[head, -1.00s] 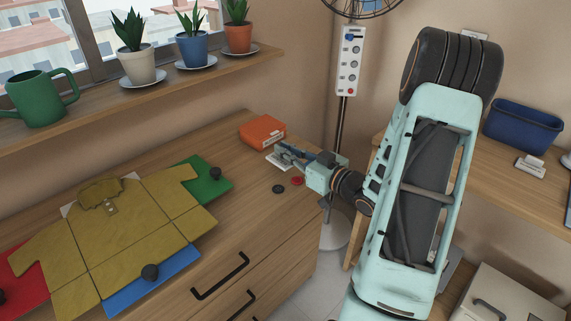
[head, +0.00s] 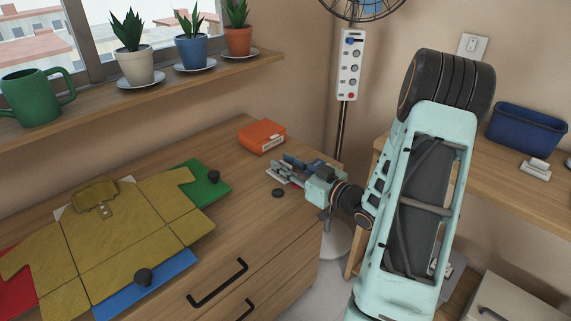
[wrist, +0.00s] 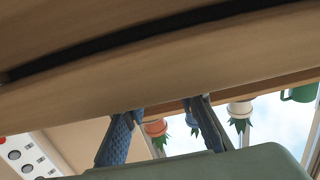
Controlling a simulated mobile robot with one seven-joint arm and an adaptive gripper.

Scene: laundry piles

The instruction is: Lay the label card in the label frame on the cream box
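My gripper (head: 287,168) is low over the back right of the wooden dresser top, in front of the orange box. In the wrist view its two blue-grey fingers (wrist: 165,112) stand apart with nothing visible between them. A pale, flat piece (head: 275,171) lies at the fingers, mostly covered by them; it may be the label card, but I cannot tell. A cream box (head: 520,292) with a dark handle is at the lower right, cut off by the frame. I see no label frame on its visible part.
An orange box (head: 262,136) stands just behind the gripper. A black disc (head: 278,193) lies in front of it. A mustard shirt (head: 130,225) covers a coloured folding board at left. A blue bin (head: 525,128) sits on the right-hand table. The fan pole (head: 343,130) is close behind.

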